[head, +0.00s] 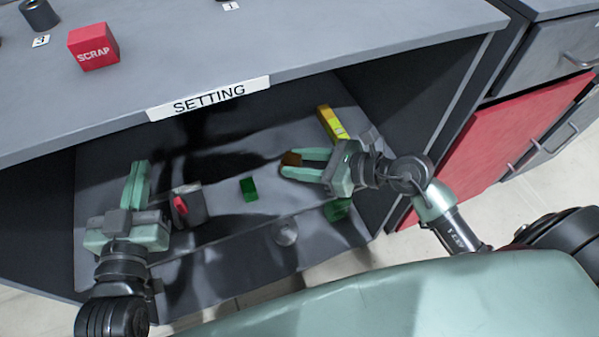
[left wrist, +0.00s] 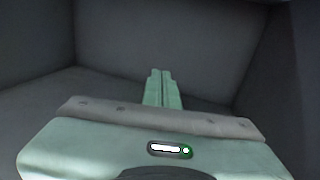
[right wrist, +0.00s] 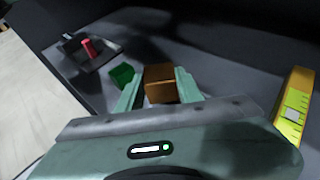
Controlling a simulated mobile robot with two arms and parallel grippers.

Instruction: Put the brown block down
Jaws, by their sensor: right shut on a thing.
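The brown block (head: 291,159) is between the fingertips of my right gripper (head: 287,165), inside the shelf under the SETTING label. In the right wrist view the brown block (right wrist: 160,84) sits between both fingers (right wrist: 159,92), which are shut on it. I cannot tell whether its underside touches the shelf floor. My left gripper (head: 139,168) is at the left of the shelf space, and its fingers are together and empty in the left wrist view (left wrist: 161,76).
A green block (head: 248,189) lies left of the brown block; a dark green shape (head: 338,210) is nearer. A yellow level-like object (head: 332,123) lies behind my right gripper. A grey device with a red part (head: 180,205) stands near my left gripper. A red SCRAP box (head: 93,48) is on top.

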